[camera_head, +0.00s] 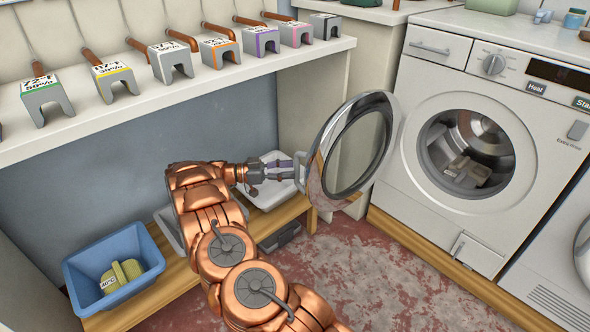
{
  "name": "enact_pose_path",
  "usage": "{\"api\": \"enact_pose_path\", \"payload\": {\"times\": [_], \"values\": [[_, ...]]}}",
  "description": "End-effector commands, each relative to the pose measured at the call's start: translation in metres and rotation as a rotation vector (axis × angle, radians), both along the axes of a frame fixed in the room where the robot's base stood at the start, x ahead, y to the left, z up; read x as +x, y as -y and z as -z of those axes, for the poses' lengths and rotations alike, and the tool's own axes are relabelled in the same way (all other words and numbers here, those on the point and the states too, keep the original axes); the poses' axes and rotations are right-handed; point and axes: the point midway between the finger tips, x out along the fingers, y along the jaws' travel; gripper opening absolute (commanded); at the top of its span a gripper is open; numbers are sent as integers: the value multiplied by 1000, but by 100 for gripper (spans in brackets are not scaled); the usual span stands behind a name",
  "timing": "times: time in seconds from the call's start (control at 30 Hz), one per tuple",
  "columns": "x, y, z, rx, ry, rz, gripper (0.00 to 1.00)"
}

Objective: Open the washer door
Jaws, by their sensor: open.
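The white front-loading washer (420,80) stands at the right. Its round door (357,150), a silver ring with a glass pane, stands wide open, swung out to the left of the drum opening (470,150). A light handle (301,171) shows at the door's left edge. My gripper (288,170) is open at the end of my copper arm, close beside this handle. I cannot tell whether the fingers touch it. Something greyish, shape unclear, lies inside the drum.
A white shelf (150,115) with several numbered grey blocks runs above my arm. A blue bin (85,262) holding a yellow-green item sits on a low wooden bench (150,302). A white basin (262,196) lies behind my gripper. Red worn floor (375,275) is clear before the washer.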

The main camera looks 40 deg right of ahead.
Motion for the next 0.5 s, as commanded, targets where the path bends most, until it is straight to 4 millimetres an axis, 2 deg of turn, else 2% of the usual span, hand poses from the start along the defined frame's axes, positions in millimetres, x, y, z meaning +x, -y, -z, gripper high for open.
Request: {"api": "enact_pose_path", "payload": {"times": [0.2,0.5], "values": [[22,-29,1,-3,-1,1,44],[42,-56,3,1,-1,-2,44]]}}
